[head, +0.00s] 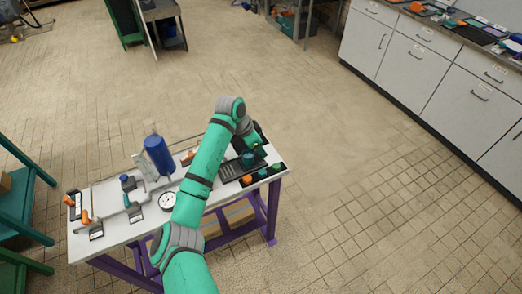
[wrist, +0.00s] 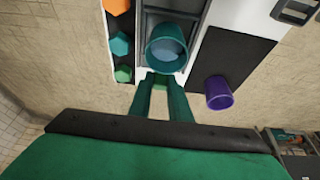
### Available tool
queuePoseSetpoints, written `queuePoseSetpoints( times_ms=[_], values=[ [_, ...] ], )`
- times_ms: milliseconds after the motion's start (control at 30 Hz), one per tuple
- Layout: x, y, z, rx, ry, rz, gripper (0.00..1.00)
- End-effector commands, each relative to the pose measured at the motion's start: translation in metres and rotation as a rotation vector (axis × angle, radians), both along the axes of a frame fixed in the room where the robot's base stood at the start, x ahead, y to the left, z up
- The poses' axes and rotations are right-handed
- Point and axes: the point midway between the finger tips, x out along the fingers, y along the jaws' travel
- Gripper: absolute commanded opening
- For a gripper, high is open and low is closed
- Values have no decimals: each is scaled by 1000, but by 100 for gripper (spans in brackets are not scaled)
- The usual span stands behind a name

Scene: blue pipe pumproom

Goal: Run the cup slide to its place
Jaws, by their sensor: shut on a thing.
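A teal cup (wrist: 166,48) stands in a grey slide channel (wrist: 181,17) in the wrist view. It shows small near my gripper at the bench's right end in the head view (head: 247,159). My gripper (wrist: 161,82) has its two teal fingers shut on a small green handle (wrist: 160,82) at the near end of the slide, just below the cup. The handle is mostly hidden between the fingers. In the head view my arm covers part of the slide, and the fingers are hard to make out.
Orange (wrist: 118,6), teal (wrist: 121,44) and green (wrist: 123,73) knobs line a dark strip left of the slide. A purple cup (wrist: 219,93) sits on a dark mat (wrist: 232,55) at right. A blue cylinder (head: 159,155) stands on the white bench (head: 118,232).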

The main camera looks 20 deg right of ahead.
Motion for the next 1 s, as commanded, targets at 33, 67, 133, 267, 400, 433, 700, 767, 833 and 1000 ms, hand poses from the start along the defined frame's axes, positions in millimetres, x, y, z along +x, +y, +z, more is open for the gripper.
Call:
queuePoseSetpoints(
  times_ms=[33, 67, 133, 267, 400, 433, 700, 767, 833, 1000],
  values=[
    [1, -5, 2, -7, -8, -4, 0],
    [1, -6, 2, -7, -8, -4, 0],
    [1, -6, 2, -7, -10, -5, 0],
    [1, -7, 2, -8, -11, -6, 36],
    [1, -5, 2, -6, -9, -5, 36],
    [1, -5, 2, -7, -8, -4, 36],
    [0, 0, 12, -6, -8, -4, 36],
    [0, 3, 20, -5, -9, -3, 36],
    [-1, 7, 31, -6, -11, -4, 36],
    [-4, 20, 61, -6, -10, -3, 36]
  ],
)
